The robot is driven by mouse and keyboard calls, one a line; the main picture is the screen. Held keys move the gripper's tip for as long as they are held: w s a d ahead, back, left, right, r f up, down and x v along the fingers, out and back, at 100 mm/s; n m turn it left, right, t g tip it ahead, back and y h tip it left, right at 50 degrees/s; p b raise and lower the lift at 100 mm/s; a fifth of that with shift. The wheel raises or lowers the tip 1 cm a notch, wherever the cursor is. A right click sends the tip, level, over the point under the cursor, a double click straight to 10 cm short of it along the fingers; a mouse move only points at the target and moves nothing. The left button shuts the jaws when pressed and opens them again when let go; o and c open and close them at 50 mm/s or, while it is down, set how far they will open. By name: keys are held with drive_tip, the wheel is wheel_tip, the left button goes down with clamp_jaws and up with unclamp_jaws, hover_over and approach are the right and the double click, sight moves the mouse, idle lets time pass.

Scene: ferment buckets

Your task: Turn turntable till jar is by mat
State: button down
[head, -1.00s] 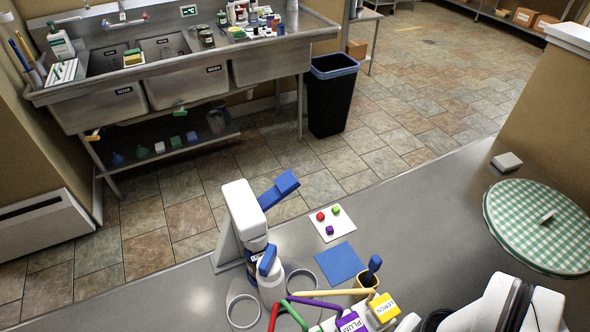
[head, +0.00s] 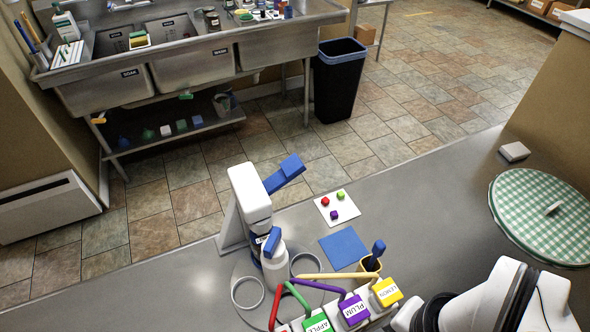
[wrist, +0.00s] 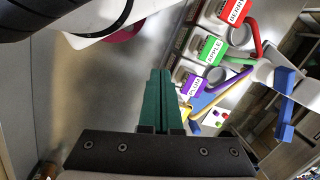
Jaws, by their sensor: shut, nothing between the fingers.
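A grey round turntable (head: 262,300) sits on the metal counter at lower centre in the head view, partly covered by coloured handles. It carries empty rings at its left (head: 247,292) and right (head: 303,263). A pale jar (head: 275,262) stands at its back, under the white stand with a blue lever. The blue square mat (head: 343,248) lies to the right, apart from the jar. My gripper (wrist: 163,80) shows in the wrist view with its green fingers shut and empty. Its fingertips are not visible in the head view.
Labelled blocks with coloured handles, green APPLE (head: 317,324), purple PLUM (head: 354,309) and yellow LEMON (head: 386,291), line the turntable's front right. A cup (head: 369,268) with a blue-handled tool stands beside the mat. A checked round cover (head: 545,228) lies right.

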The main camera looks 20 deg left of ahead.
sight(272, 238)
drive_tip(key=c, duration=1.6)
unclamp_jaws()
